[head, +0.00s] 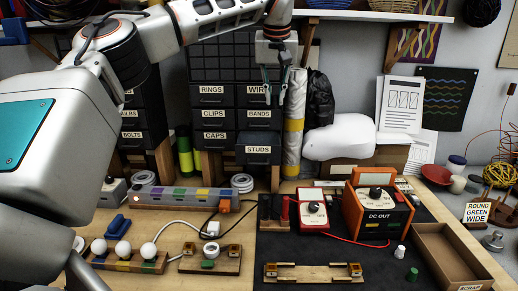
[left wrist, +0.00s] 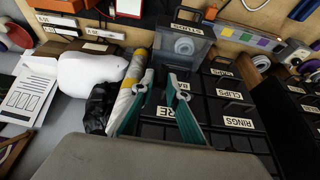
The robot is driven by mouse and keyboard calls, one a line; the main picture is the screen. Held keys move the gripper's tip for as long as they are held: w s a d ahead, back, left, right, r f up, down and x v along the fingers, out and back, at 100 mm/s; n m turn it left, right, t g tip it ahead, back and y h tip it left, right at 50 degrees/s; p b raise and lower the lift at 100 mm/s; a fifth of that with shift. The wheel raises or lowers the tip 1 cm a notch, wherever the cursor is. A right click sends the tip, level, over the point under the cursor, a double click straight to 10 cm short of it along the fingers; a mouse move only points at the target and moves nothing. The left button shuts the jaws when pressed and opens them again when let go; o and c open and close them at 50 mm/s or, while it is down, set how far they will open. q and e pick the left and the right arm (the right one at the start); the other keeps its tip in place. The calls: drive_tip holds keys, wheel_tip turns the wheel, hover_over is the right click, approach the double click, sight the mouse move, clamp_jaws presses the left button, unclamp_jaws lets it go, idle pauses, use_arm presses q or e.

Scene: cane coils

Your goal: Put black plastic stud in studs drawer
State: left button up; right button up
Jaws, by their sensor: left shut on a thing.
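The studs drawer (head: 258,158) is at the bottom right of the black drawer cabinet and stands pulled out. The left wrist view looks down into this drawer (left wrist: 205,50), where a pale round thing lies. My left gripper (head: 274,101) is above the drawer, in front of the upper drawers, with its teal fingers pointing down. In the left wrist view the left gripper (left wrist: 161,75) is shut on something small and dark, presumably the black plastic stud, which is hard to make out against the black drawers. My right gripper does not show.
A yellow-and-white roll (head: 294,120) and a white bundle (head: 340,141) stand right of the cabinet. A power strip (head: 178,198), an orange DC supply (head: 379,207) and an open scrap box (head: 455,257) are on the bench. A shelf runs above.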

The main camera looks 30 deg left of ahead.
sight(268, 147)
use_arm(q)
drive_tip(key=a+f, duration=0.1)
drive_tip(key=f, duration=0.7)
drive_tip(key=w+a+f, duration=0.1)
drive_tip(key=f, duration=0.3)
drive_tip(key=shift+a, duration=0.3)
drive_tip(key=shift+w+f, duration=0.1)
drive_tip(key=shift+f, duration=2.35)
drive_tip(key=o, duration=0.5)
drive_tip(key=shift+f, duration=0.1)
drive_tip(key=shift+c, duration=0.2)
